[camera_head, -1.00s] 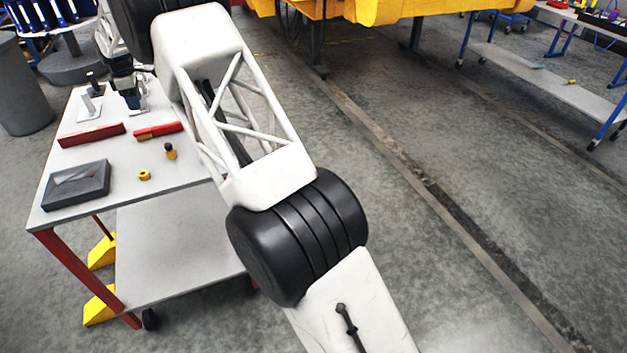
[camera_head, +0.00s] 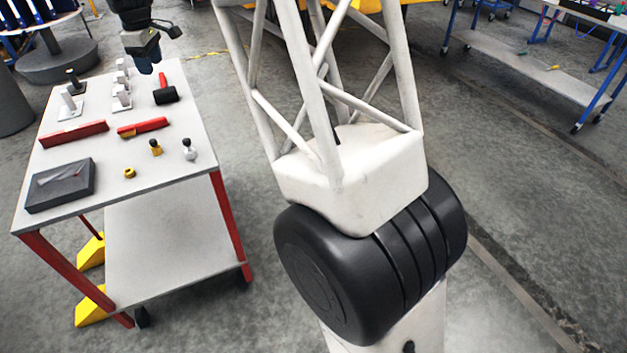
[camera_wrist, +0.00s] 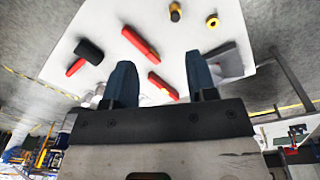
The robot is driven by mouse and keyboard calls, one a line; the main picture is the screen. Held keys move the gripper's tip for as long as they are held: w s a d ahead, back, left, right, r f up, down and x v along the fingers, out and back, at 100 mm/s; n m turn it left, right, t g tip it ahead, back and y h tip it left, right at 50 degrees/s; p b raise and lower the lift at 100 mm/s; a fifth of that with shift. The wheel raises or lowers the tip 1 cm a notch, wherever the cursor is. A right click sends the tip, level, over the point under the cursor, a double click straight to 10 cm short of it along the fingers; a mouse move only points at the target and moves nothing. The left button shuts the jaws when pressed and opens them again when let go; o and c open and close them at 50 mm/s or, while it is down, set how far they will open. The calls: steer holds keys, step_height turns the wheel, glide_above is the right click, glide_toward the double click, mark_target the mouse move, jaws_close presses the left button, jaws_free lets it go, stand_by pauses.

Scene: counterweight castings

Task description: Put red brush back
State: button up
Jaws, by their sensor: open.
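Two long red pieces lie on the small table. I cannot tell the bristles clearly. My gripper (camera_head: 147,66) hangs above the table's far edge, apart from both. In the wrist view its two blue fingers (camera_wrist: 162,84) are spread with nothing held between them.
The table (camera_head: 185,120) also bears a black-headed hammer (camera_head: 165,94), a dark grey tray (camera_head: 42,200), small knobbed pieces (camera_head: 189,151), a yellow ring (camera_head: 129,173) and upright metal brackets (camera_head: 70,104) at the back left.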

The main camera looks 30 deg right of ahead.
steer(key=s+d+r+m, duration=0.2)
steer(key=s+d, duration=0.2)
steer(key=s, duration=0.5)
steer(key=s+d+r+m+t, duration=0.1)
steer(key=s+d+r+m, duration=0.1)
steer(key=s+d, duration=0.5)
steer(key=s+d+r+m, duration=0.2)
steer(key=s, duration=0.9)
steer(key=s+d+f+m, duration=0.2)
steer(key=s+f, duration=0.1)
steer(key=s, duration=0.6)
steer(key=s+d+f+m, duration=0.2)
steer(key=s+f, duration=0.1)
steer(key=s, duration=0.7)
steer(key=s+d+f+m, duration=0.2)
steer(key=s+d, duration=0.1)
steer(key=s, duration=0.7)
steer(key=shift+f+m+t, duration=0.4)
steer(key=shift+o, duration=0.3)
